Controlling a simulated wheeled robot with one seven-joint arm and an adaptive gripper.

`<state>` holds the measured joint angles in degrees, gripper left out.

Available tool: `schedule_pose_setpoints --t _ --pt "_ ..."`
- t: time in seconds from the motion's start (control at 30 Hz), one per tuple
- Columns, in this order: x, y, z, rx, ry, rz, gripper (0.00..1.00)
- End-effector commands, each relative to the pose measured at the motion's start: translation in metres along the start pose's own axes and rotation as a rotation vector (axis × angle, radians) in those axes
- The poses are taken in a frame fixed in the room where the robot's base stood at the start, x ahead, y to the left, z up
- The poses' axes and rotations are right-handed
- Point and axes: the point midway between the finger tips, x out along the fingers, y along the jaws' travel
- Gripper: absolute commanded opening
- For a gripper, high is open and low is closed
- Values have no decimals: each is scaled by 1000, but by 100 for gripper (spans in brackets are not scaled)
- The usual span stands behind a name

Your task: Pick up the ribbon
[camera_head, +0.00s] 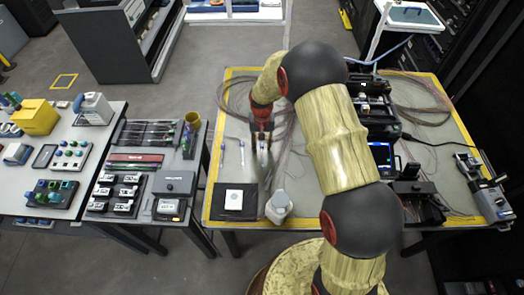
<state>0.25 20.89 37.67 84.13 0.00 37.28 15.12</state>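My gripper (263,153) points down over the left half of the yellow-edged table (215,200). Its red and dark body shows, but the fingertips are too small to tell whether they are apart or together. Thin reddish and grey strands (236,98) lie in loose loops on the table behind and around the gripper. I cannot tell which strand is the ribbon, or whether the gripper touches one. My arm hides the middle of the table.
A white bottle (279,207) and a dark mat with a white pad (234,199) are near the front edge. Slim pens (242,151) lie left of the gripper. A black device with a screen (382,156) stands right of my arm. A side table (150,200) holds boxes.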

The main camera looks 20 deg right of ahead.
Motion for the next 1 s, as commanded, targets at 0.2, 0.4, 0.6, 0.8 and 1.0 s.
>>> schedule_pose_setpoints --t 0.2,0.4,0.6,0.8,1.0 --pt "0 0 0 0 0 0 19" --pt "0 0 0 0 0 0 7" --pt "0 0 0 0 0 0 0" --pt "-1 0 0 0 0 0 0" --pt "-12 0 0 0 1 0 0"
